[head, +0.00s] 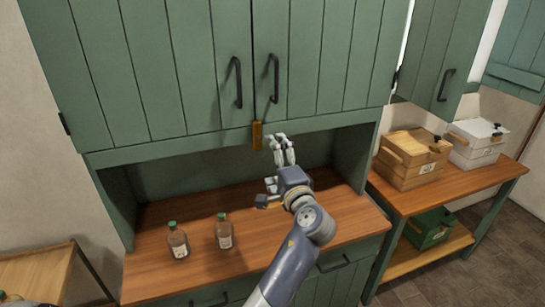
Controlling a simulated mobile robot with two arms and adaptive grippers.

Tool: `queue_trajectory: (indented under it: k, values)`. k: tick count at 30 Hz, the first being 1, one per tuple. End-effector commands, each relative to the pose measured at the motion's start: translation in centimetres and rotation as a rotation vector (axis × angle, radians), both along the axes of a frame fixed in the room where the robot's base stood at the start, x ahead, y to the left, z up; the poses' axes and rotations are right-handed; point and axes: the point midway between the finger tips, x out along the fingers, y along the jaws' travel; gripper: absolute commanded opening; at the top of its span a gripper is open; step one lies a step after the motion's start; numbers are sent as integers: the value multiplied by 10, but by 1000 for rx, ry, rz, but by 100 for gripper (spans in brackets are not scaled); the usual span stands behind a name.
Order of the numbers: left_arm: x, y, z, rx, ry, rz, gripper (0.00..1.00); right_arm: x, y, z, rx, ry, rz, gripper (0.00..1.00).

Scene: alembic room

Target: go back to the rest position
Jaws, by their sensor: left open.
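My left gripper (270,168) is open and empty. It is in front of the green cupboard's open niche, above the wooden counter (190,213), with its upper finger just below and right of a small brass-coloured piece (257,136) at the bottom of the cupboard doors. My left arm reaches up to it from the bottom middle of the head view. I cannot tell whether the finger touches that piece. My right gripper is not in view.
Two bottles with green caps (178,241) (223,232) stand on the counter left of my arm. The upper cupboard doors (205,65) are shut. A side table at right bears a wooden box (411,160) and a white box (476,143); a green crate (430,229) sits below.

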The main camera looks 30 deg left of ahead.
Motion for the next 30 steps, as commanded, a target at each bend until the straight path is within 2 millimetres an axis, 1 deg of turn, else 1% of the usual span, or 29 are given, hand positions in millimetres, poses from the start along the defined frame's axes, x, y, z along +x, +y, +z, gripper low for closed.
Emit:
queue_trajectory:
  k: [11, 13, 14, 17, 18, 20, 21, 23, 24, 26, 27, 29, 30]
  values:
    - [1, 0, -1, -1, 1, -2, 100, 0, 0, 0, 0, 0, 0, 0]
    - [3, -2, -11, -6, 12, -13, 100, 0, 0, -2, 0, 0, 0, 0]
    - [5, -3, -19, -12, 21, -22, 100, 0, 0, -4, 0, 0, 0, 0]
    - [14, -12, -65, -45, 70, -74, 100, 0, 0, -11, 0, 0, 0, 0]
    - [17, -16, -91, -68, 97, -100, 100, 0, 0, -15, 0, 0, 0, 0]
    - [21, -24, -135, -107, 142, -144, 100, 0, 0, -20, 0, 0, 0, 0]
    - [22, -30, -166, -139, 171, -174, 100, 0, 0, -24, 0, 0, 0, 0]
    - [20, -39, -212, -193, 215, -213, 100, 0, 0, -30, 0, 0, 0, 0]
    - [17, -45, -242, -228, 244, -236, 100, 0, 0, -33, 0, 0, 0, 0]
    - [9, -53, -287, -287, 286, -265, 100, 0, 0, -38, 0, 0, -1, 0]
    - [2, -58, -317, -329, 314, -283, 100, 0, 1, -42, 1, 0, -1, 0]
    - [-11, -66, -361, -391, 354, -301, 100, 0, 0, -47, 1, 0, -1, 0]
    - [-21, -71, -389, -435, 379, -312, 100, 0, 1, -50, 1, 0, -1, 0]
